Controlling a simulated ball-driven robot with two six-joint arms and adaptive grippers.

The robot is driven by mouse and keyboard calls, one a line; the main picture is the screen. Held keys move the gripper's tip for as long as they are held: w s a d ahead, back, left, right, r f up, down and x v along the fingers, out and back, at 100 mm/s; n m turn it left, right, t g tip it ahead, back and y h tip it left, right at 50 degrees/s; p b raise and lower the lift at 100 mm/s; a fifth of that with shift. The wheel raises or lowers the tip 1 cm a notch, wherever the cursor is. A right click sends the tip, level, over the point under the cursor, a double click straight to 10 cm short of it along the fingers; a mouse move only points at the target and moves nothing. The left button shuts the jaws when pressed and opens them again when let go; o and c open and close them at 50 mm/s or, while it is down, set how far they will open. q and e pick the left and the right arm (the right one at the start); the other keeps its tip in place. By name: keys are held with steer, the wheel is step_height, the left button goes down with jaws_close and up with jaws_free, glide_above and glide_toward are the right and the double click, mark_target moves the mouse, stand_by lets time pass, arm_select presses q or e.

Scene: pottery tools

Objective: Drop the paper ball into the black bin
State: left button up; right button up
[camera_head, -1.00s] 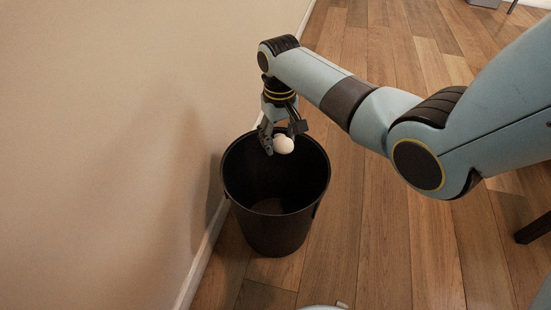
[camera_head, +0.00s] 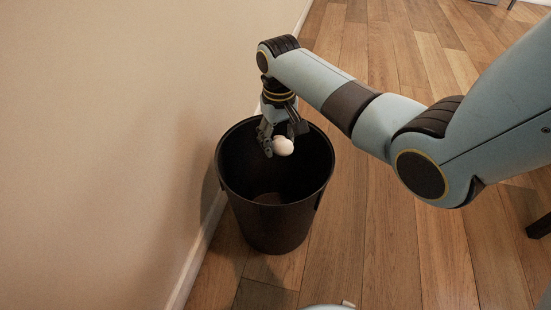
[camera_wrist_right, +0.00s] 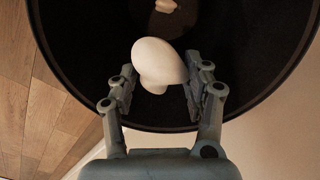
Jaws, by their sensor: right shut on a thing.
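The paper ball (camera_head: 284,147) is small, white and smooth. My right gripper (camera_head: 277,142) is shut on it and points down over the far part of the black bin's opening. The black bin (camera_head: 272,222) is round, open-topped and stands upright on the floor by the wall. In the right wrist view the paper ball (camera_wrist_right: 158,62) sits between the two fingers of the gripper (camera_wrist_right: 158,88), with the dark inside of the bin (camera_wrist_right: 75,60) behind it. A small pale thing (camera_wrist_right: 166,6) shows at the top of that view, inside the bin. My left gripper is not in view.
A beige wall (camera_head: 110,130) with a white baseboard (camera_head: 199,250) runs close along the bin's left side. Wooden floor (camera_head: 370,260) lies open to the right of the bin. A dark leg of something (camera_head: 540,226) stands at the right edge.

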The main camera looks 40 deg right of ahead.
stand_by(0.3)
steer(key=o, duration=0.8)
step_height(320, 180, up, 12)
steer(key=shift+f, duration=0.1)
stand_by(0.4)
